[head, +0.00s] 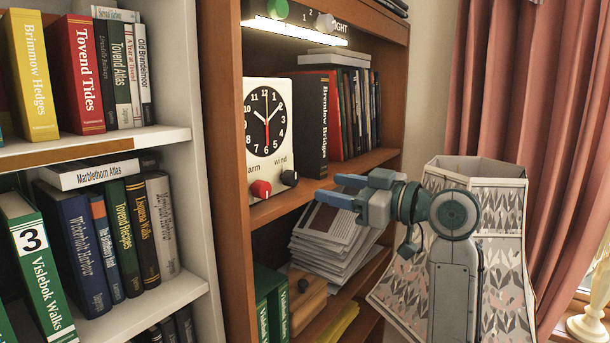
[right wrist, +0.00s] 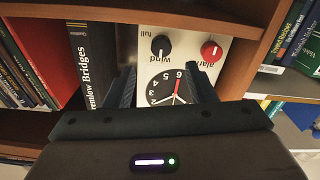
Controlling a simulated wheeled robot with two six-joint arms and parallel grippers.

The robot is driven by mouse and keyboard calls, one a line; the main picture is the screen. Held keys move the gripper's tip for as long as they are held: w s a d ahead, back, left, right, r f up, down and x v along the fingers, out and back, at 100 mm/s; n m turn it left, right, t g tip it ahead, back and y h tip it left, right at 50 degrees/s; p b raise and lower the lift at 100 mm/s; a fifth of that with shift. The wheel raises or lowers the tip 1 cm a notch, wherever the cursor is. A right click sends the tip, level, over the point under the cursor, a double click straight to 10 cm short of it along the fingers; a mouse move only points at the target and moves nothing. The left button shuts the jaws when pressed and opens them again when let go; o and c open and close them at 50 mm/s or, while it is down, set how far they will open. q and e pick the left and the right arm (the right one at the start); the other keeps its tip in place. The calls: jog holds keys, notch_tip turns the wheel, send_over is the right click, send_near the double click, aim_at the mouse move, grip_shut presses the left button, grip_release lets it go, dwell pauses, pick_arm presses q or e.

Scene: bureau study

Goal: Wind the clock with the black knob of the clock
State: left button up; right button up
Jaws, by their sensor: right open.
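The white clock (head: 268,125) with a black dial stands upright on a wooden shelf. Its black knob (head: 289,178), marked "wind", is at the lower right of its face, beside a red knob (head: 261,188) marked "alarm". My right gripper (head: 341,190) is open and empty, just right of the black knob and apart from it. In the right wrist view the clock appears upside down, with the black knob (right wrist: 161,46) ahead of and between the open fingers (right wrist: 162,72). The red knob (right wrist: 211,51) lies to its right. My left gripper is not in view.
The black book Bremlow Bridges (head: 310,125) stands right beside the clock. A stack of papers (head: 335,237) lies on the shelf below. A lit lamp strip (head: 293,30) with a green knob (head: 278,9) is above. A patterned lampshade (head: 475,168) stands behind my right arm.

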aim_at(296, 180)
jog(key=p+x, duration=0.3)
jog(key=x, duration=0.3)
jog(key=shift+a+r, duration=0.2)
jog(key=shift+a, duration=0.05)
jog(key=shift+w+a+f, duration=0.2)
jog(key=shift+w+a, duration=0.25)
jog(key=shift+w, duration=0.05)
jog(key=c, duration=1)
jog(key=shift+o, duration=0.2)
